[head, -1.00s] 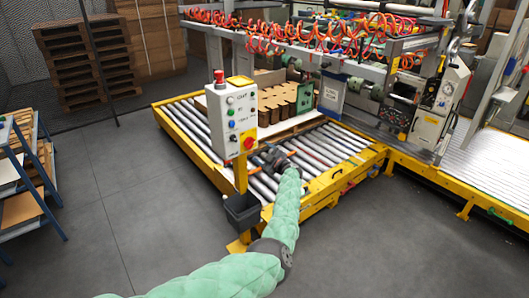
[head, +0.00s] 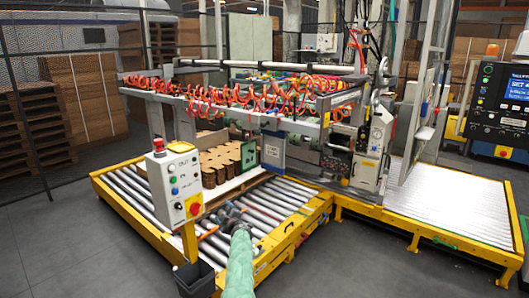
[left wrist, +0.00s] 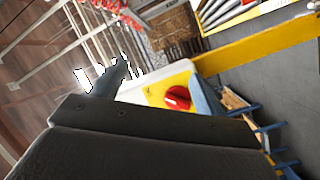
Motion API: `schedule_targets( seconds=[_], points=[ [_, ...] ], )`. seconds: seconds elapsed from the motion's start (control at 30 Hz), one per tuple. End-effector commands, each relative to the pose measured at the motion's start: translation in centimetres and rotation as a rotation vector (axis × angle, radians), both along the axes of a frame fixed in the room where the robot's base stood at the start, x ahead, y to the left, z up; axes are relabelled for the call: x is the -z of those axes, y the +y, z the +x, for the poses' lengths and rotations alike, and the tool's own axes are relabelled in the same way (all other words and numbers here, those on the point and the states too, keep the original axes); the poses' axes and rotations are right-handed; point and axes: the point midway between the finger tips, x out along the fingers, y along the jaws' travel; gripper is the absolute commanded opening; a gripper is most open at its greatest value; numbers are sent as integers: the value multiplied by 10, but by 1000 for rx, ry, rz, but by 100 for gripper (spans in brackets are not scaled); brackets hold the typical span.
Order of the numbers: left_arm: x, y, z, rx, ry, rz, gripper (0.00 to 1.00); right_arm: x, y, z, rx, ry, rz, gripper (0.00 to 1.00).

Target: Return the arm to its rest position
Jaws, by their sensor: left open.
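My left arm, in a green sleeve, comes in from the bottom of the head view. My left gripper (head: 228,213) is dark and small there, in front of the roller conveyor (head: 275,196) and just right of the control box (head: 175,185). Its fingers are open, and I see nothing held. In the left wrist view, the dark gripper body fills the bottom, and a finger (left wrist: 110,78) points up. A red button (left wrist: 178,97) on a yellow panel shows close behind it. My right gripper is not in view.
Brown stacked blanks (head: 222,160) lie on the conveyor. The stacker frame with orange hoses (head: 250,98) stands behind. A monitor panel (head: 499,100) is at the right. Grey floor (head: 60,240) is clear at the lower left.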

Motion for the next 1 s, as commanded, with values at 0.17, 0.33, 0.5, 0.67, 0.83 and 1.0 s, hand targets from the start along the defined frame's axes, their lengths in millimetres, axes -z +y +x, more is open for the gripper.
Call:
schedule_targets(
  seconds=[0.17,0.33,0.5,0.67,0.83,1.0],
  points=[
    [-43,-31,27,253,-23,14,73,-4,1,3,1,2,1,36],
    [-88,-51,39,462,4,86,73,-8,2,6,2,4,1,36],
    [-73,-58,22,633,133,187,73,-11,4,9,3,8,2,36],
    [-11,-56,-21,749,325,286,73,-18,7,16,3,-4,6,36],
    [65,-51,-77,820,516,369,73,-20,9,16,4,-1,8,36],
    [141,-46,-140,870,682,442,73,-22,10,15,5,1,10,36]
  ],
)
